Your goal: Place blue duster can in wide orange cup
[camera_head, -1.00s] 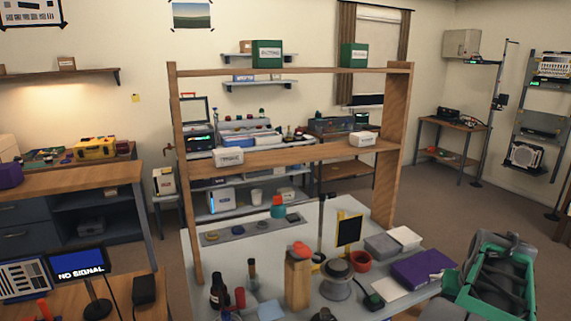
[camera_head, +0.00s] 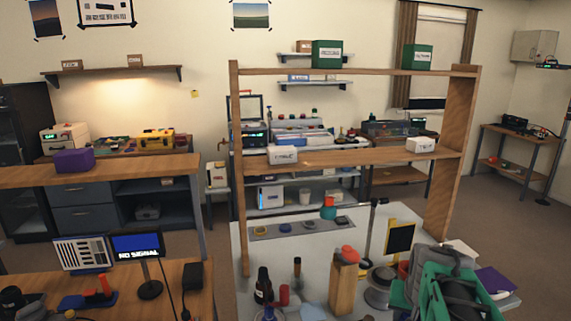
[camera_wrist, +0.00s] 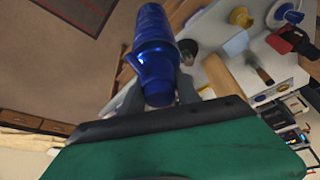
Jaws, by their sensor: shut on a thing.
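My gripper (camera_wrist: 160,92) is shut on the blue duster can (camera_wrist: 153,32), a ribbed, shiny blue cylinder, in the wrist view. The can points away from the gripper, over the floor beside the workbench. In the head view my green arm end covers the lower right, and the can cannot be made out there. A small red-orange cup (camera_head: 403,269) stands on the white bench, partly hidden behind my arm. I cannot tell whether it is the wide orange cup.
The white bench (camera_head: 290,250) carries a wooden block with a red top (camera_head: 344,278), a dark bottle (camera_head: 263,286), a spool (camera_head: 379,288) and a black panel on a yellow frame (camera_head: 400,238). A wooden shelf frame (camera_head: 240,180) rises over it. Floor is open at right.

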